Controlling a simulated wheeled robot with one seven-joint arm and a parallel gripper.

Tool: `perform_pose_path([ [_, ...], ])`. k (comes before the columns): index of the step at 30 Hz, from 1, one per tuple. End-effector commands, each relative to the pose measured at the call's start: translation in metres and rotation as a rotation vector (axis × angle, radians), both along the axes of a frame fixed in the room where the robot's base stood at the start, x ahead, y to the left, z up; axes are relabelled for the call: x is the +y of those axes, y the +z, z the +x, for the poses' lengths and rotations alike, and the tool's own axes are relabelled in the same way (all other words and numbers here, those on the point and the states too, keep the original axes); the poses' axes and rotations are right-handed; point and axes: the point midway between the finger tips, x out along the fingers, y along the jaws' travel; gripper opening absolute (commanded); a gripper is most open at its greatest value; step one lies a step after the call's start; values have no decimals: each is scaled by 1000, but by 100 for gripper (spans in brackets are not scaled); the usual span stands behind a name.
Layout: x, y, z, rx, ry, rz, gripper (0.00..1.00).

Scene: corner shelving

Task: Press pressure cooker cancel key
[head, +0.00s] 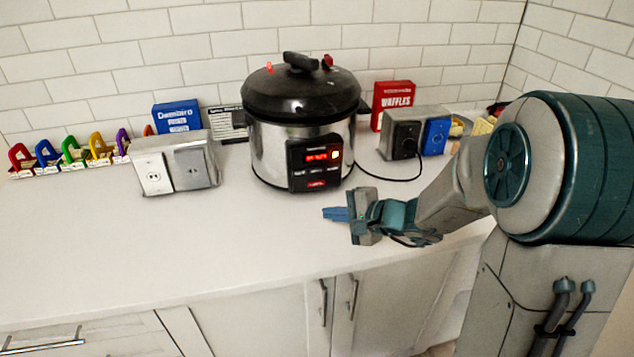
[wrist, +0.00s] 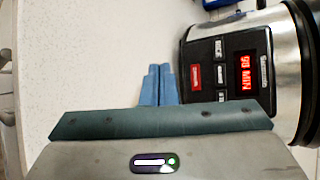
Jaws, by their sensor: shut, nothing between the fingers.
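The pressure cooker (head: 270,154) stands on the counter against the tiled wall, silver with a black lid. Its black control panel (head: 318,172) faces front, with a lit red display and a red key (head: 317,184) at the bottom. In the wrist view the panel lies sideways at right, with the red display (wrist: 246,71) and the red key (wrist: 195,76) nearest the fingers. My gripper (head: 326,213) is shut and empty, its blue fingers in front of and below the panel. The blue fingertips (wrist: 160,68) also show in the wrist view, apart from the red key.
A grey outlet box (head: 200,165) stands left of the cooker, with a blue box (head: 177,116) behind it. A second outlet box (head: 404,139) and a red waffles box (head: 391,97) are at right; a black cord runs to the cooker. The front counter is clear.

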Motion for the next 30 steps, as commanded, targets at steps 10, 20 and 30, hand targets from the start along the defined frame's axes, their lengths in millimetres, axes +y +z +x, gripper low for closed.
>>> perform_pose_path([
  [10, 14, 4, 47, 3, 1, 2, 0],
  [20, 21, 0, 70, 0, 1, 0, 0],
  [30, 21, 0, 71, 1, 0, 1, 0],
])
